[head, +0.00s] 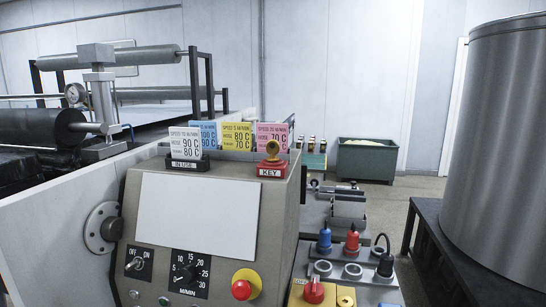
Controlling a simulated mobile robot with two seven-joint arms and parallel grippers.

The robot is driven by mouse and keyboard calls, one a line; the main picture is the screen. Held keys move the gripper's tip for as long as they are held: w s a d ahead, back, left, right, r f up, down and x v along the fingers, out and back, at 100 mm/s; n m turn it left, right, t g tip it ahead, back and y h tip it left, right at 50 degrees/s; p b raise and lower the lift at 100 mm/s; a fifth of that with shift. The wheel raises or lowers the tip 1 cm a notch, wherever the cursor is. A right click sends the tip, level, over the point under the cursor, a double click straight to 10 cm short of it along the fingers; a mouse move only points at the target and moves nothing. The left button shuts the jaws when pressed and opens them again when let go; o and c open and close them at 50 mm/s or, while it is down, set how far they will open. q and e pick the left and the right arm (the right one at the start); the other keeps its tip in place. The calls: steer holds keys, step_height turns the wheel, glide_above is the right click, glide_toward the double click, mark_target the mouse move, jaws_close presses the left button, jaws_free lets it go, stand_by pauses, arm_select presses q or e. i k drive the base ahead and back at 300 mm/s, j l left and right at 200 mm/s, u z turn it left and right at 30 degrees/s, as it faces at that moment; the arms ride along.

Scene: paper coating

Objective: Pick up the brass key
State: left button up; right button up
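The brass key (272,149) stands upright, with a round golden head, on a small red holder (272,168) labelled KEY. The holder sits on the top right edge of a beige control console (228,205) in the head view. A pink card (272,134) stands close behind the key. The lower part of the key is hard to make out at this size. Neither of my grippers is in view.
White, blue and yellow (237,135) cards stand left of the key, the white one in a black holder (187,163). Coating rollers (125,58) rise at the left. A grey tank (499,150) on a dark table stands right. A green bin (366,160) is behind.

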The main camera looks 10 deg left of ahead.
mark_target(272, 148)
steer(key=i+l+u, duration=0.2)
steer(key=l, duration=0.2)
steer(key=l+u, duration=0.2)
steer(key=l, duration=0.2)
steer(key=u, duration=1.2)
